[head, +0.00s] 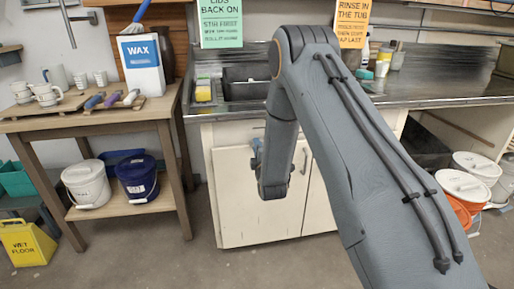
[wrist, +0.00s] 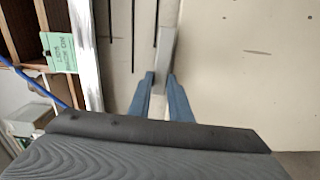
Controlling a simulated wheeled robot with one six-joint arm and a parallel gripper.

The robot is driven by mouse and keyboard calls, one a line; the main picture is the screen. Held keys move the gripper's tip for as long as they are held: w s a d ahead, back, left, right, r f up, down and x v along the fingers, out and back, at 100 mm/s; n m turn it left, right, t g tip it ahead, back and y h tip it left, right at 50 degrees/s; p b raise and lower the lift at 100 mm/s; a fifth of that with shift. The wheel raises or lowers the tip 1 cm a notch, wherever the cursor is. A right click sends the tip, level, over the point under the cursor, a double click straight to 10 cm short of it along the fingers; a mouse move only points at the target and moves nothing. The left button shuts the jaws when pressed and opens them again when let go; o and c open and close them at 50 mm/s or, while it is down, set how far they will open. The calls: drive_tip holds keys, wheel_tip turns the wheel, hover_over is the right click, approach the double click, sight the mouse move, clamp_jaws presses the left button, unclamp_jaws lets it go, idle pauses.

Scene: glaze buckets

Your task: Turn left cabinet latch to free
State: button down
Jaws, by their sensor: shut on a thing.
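The white two-door cabinet (head: 232,215) stands under the metal sink counter, and its doors look closed. My gripper (head: 257,155) is at the left door in the head view, mostly hidden behind my own arm. In the wrist view my gripper's two blue fingers (wrist: 161,88) are shut on a grey metal bar, which I take for the left latch (wrist: 168,45). The bar stands out against the pale cabinet front (wrist: 235,70). Its pivot is not clear, so I cannot tell whether it is turned to free.
A vertical handle (head: 305,160) shows on the right door. A wooden bench (head: 80,125) with cups stands left, with buckets (head: 138,178) on its lower shelf. A yellow wet-floor sign (head: 27,243) stands at far left. White-lidded buckets (head: 464,185) stand at right. Floor before the cabinet is clear.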

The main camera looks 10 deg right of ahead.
drive_tip(key=shift+f+n, duration=0.1)
drive_tip(key=shift+n, duration=0.3)
drive_tip(key=c, duration=1.6)
unclamp_jaws()
drive_tip(key=shift+s, duration=3.9)
drive_tip(key=s+r+m+g+p, duration=0.1)
drive_tip(key=s+r+m+g, duration=0.2)
drive_tip(key=s, duration=1)
drive_tip(key=s+d+r+m+g+p, duration=0.1)
drive_tip(key=s+r+m+g, duration=0.3)
drive_tip(key=s+m+g, duration=0.5)
drive_tip(key=s+d+r+m+g+p, duration=0.1)
drive_tip(key=s+r+m+g+p, duration=0.2)
drive_tip(key=s, duration=1.4)
drive_tip(key=shift+s+d+r+m+g, duration=0.15)
drive_tip(key=shift+r+m+g, duration=0.1)
drive_tip(key=shift+m+g, duration=0.55)
drive_tip(key=shift+s+d+r+m+g, duration=0.1)
drive_tip(key=shift+r+m+g, duration=0.1)
drive_tip(key=shift+m+g, duration=0.6)
